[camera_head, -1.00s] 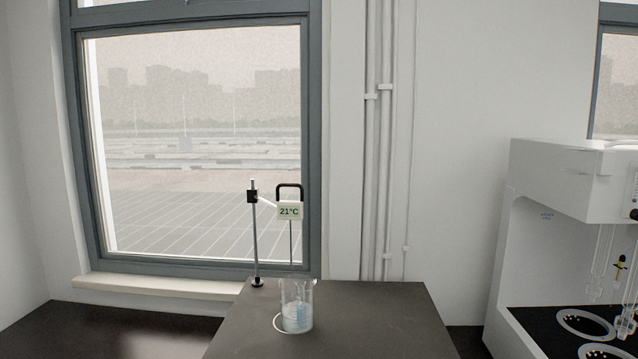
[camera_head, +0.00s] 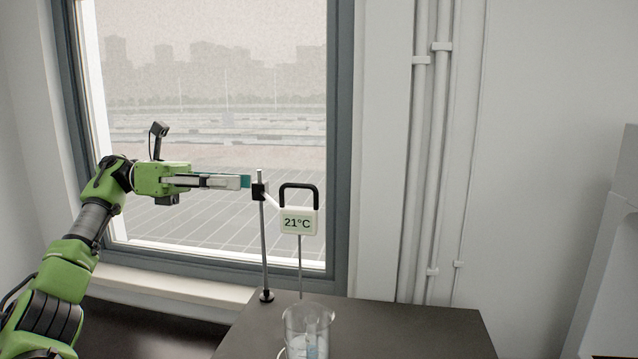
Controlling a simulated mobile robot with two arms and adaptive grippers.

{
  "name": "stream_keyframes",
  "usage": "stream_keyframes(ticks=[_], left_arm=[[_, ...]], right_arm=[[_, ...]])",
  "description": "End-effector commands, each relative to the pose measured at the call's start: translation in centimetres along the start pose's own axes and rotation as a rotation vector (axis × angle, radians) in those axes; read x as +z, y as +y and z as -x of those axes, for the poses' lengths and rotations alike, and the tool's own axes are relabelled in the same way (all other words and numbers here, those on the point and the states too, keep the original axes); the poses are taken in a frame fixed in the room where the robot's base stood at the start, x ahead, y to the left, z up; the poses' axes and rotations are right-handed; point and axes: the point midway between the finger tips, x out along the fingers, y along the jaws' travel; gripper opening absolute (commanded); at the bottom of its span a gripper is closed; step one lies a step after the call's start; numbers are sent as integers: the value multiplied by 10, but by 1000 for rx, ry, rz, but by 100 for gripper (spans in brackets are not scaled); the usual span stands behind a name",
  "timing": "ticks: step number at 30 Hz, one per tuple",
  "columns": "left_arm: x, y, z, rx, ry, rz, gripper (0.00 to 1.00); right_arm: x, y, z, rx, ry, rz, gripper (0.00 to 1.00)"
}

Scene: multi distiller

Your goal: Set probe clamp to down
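The probe clamp (camera_head: 259,191) is a black block on a thin upright metal stand (camera_head: 264,245). A white arm joins it to the thermometer display (camera_head: 298,221), which reads 21°C and has a black handle (camera_head: 299,187) on top. The thin probe (camera_head: 300,265) hangs down from the display above a glass beaker (camera_head: 308,330). The clamp is high on the stand, near its top. My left gripper (camera_head: 245,182) comes in from the left at clamp height, with its fingertips just left of the clamp. Its finger opening cannot be made out. My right gripper is not in view.
The dark bench top (camera_head: 400,325) is clear to the right of the beaker. A window (camera_head: 215,130) with a sill (camera_head: 165,287) lies behind the stand. Part of a white apparatus (camera_head: 612,240) stands at the right edge.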

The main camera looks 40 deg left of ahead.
Motion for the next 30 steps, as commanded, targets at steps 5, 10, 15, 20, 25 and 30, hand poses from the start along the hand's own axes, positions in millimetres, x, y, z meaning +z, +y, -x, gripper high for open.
stream_keyframes(ticks=[5,10,15,20,25,30], left_arm=[[-3,0,-24,-3,2,3,23],[0,0,-57,-4,2,5,23],[2,-1,-92,-4,2,6,23],[2,0,-117,-2,2,6,23],[0,0,-131,-1,0,7,23],[-2,1,-134,0,0,6,23]], right_arm=[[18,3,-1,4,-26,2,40],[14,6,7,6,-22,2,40],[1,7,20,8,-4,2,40],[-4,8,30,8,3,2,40],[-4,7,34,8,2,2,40],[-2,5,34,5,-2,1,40]])
